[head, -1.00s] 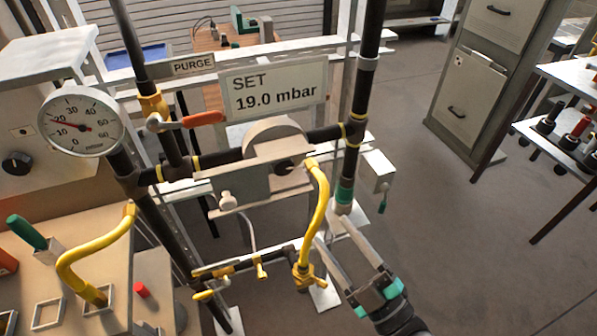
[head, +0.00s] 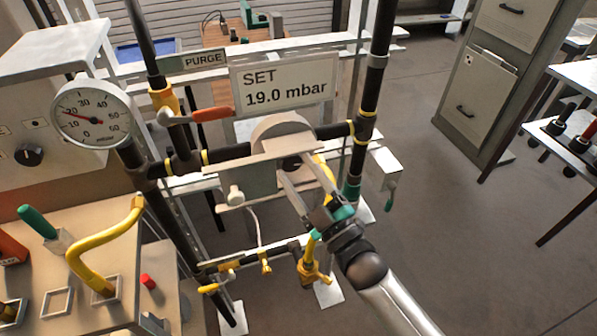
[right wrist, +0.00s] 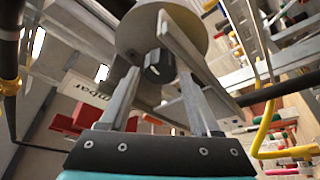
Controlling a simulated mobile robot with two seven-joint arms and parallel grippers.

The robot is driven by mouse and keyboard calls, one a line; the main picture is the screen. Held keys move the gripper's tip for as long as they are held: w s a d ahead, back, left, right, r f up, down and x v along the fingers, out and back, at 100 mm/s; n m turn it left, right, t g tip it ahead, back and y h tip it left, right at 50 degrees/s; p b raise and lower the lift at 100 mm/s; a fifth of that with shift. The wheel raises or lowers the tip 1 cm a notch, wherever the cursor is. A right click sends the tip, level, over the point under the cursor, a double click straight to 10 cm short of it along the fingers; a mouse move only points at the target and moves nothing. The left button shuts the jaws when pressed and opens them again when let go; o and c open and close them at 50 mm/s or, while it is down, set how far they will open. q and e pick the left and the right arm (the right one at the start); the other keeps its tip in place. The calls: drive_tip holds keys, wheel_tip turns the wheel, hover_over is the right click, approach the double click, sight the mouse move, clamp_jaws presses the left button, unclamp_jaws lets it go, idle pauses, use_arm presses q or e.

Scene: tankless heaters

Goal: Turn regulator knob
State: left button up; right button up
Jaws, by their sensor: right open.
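The regulator (head: 283,130) is a grey round body with a box in a dark horizontal pipe run. My right gripper (head: 298,178) is open in front of its lower right side in the head view. In the right wrist view a dark knob (right wrist: 159,66) shows on the regulator, between the gripper's two fingers, with no clear contact. A sign (head: 285,85) reads SET 19.0 mbar. My left gripper is not in view.
An orange-handled valve (head: 208,114) sits by the PURGE label. A yellow hose hangs just behind my right gripper. A lower pipe with a yellow valve (head: 313,270) runs below. A bench with a yellow bent pipe (head: 100,238) stands at left. Open floor lies at right.

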clamp_jaws()
idle(0.5)
drive_tip(key=shift+f+m+t, duration=0.1)
drive_tip(key=shift+m+t, duration=0.2)
drive_tip(key=shift+m, duration=0.2)
drive_tip(key=m+t+h, duration=0.1)
drive_tip(key=m, duration=0.1)
drive_tip(key=shift+a+m+b, duration=0.1)
drive_tip(key=shift+m+b, duration=0.2)
drive_tip(key=shift+b, duration=0.05)
drive_tip(key=shift+s+a+m+t+h, duration=0.1)
drive_tip(key=shift+m+t+h, duration=0.35)
drive_tip(key=shift+m, duration=0.7)
drive_tip(key=shift+m+t+h, duration=0.25)
drive_tip(key=shift+m+h, duration=0.3)
drive_tip(key=shift+m, duration=0.9)
